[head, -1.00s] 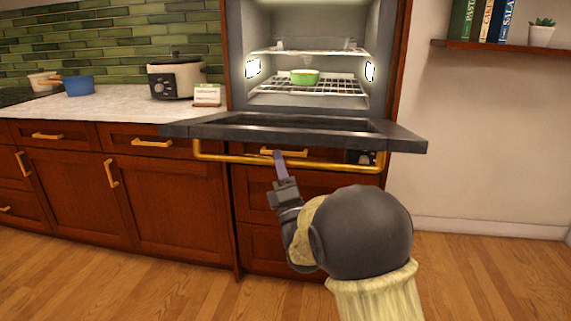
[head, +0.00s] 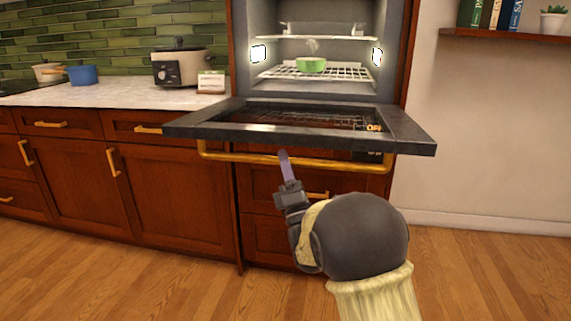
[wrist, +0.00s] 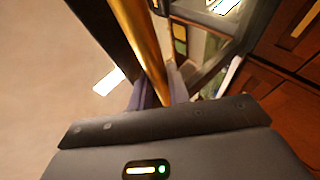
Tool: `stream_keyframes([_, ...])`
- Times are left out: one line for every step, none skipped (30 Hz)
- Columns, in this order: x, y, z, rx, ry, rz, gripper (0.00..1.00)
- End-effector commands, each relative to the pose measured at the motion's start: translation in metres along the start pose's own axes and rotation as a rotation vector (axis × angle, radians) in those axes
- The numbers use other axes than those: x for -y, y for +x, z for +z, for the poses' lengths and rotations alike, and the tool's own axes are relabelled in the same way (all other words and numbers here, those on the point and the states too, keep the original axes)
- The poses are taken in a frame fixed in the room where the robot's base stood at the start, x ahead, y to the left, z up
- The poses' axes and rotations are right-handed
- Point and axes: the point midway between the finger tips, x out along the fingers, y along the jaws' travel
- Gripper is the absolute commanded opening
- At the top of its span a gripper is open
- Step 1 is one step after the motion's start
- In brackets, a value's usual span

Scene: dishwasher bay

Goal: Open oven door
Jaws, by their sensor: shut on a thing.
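The oven door (head: 205,122) is swung down and open, lying close to level in front of the lit oven cavity (head: 300,20). Its long gold handle (head: 235,157) runs along the near side of the door. My gripper (head: 284,158) is at the handle, a little left of the door's middle in the head view. In the wrist view the gold handle (wrist: 141,40) runs between the purple fingers of my gripper (wrist: 160,92), which are shut on it. The exact contact is partly hidden.
A green bowl (head: 312,65) sits on a wire rack (head: 345,74) inside the oven. A rice cooker (head: 181,69) and a blue pot (head: 83,75) stand on the counter (head: 70,96) at left. Drawers are below the door. The wooden floor (head: 130,285) is clear.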

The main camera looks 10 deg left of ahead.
Motion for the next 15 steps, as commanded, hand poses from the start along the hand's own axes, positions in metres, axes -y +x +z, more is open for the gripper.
stream_keyframes([0.0043, -0.0001, 0.0024, 0.003, -0.005, -0.013, 0.22])
stream_keyframes([0.0044, -0.0001, 0.0024, 0.003, -0.005, -0.013, 0.28])
stream_keyframes([0.0042, -0.0001, 0.0023, 0.003, -0.005, -0.013, 0.36])
stream_keyframes([0.004, -0.0001, 0.0022, 0.003, -0.005, -0.012, 0.4])
stream_keyframes([0.0036, -0.0001, 0.0021, 0.003, -0.004, -0.011, 0.4])
stream_keyframes([0.0032, 0.0, 0.0019, 0.002, -0.004, -0.01, 0.4])
stream_keyframes([0.0029, 0.0, 0.0018, 0.002, -0.004, -0.009, 0.4])
stream_keyframes([0.0027, 0.0001, 0.0017, 0.002, -0.003, -0.009, 0.4])
stream_keyframes([0.0024, 0.0001, 0.0015, 0.002, -0.003, -0.008, 0.4])
stream_keyframes([0.0023, 0.0001, 0.0014, 0.002, -0.003, -0.008, 0.4])
stream_keyframes([0.0021, 0.0001, 0.0013, 0.001, -0.003, -0.007, 0.4])
stream_keyframes([0.002, -0.0002, 0.0012, 0.001, -0.002, -0.007, 0.4])
stream_keyframes([0.0019, -0.0007, 0.0011, 0.001, -0.002, -0.007, 0.4])
stream_keyframes([0.0018, -0.0015, 0.001, 0.001, -0.002, -0.007, 0.4])
stream_keyframes([0.0018, -0.0033, 0.001, 0.001, -0.002, -0.006, 0.4])
